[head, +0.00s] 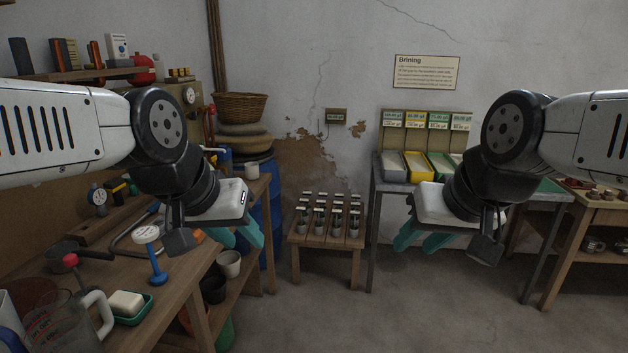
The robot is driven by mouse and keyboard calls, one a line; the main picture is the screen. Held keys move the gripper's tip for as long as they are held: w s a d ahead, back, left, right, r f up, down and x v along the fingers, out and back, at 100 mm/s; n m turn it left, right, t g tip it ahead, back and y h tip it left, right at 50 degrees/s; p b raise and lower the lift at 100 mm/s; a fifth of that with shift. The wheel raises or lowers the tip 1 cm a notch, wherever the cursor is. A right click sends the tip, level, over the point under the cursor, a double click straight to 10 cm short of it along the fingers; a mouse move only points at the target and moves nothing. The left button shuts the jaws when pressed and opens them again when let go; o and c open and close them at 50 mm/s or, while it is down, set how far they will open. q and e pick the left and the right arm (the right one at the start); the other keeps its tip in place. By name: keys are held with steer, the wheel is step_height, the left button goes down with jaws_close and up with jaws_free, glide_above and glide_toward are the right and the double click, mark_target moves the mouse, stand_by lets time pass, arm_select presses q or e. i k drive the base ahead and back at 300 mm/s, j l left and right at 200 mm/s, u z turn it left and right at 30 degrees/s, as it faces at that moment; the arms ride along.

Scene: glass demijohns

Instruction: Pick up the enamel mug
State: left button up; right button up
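A small white cup (252,170) stands on the far end of the left workbench. It may be the enamel mug, but I cannot tell its material. Another pale cup or pot (229,263) sits lower, beside the bench. My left gripper (243,241) hangs over the bench's right edge, below and in front of the white cup in the picture. Its teal fingers are apart and nothing shows between them. My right gripper (415,241) hangs in front of the grey table, far from both cups. Its teal fingers also look apart and empty.
The left workbench (178,290) holds a glass measuring jug (65,325), soap in a green dish (128,306), a blue-stemmed dial gauge (152,256) and a pan (62,250). The floor in the middle is clear.

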mark_target(251, 169)
steer(key=i+u, duration=0.1)
steer(key=i, duration=0.75)
steer(key=i+l+u, duration=0.15)
steer(key=i, duration=0.7)
steer(key=i+l+u, duration=0.2)
steer(key=i+u, duration=0.25)
steer(key=i+l+u, duration=0.9)
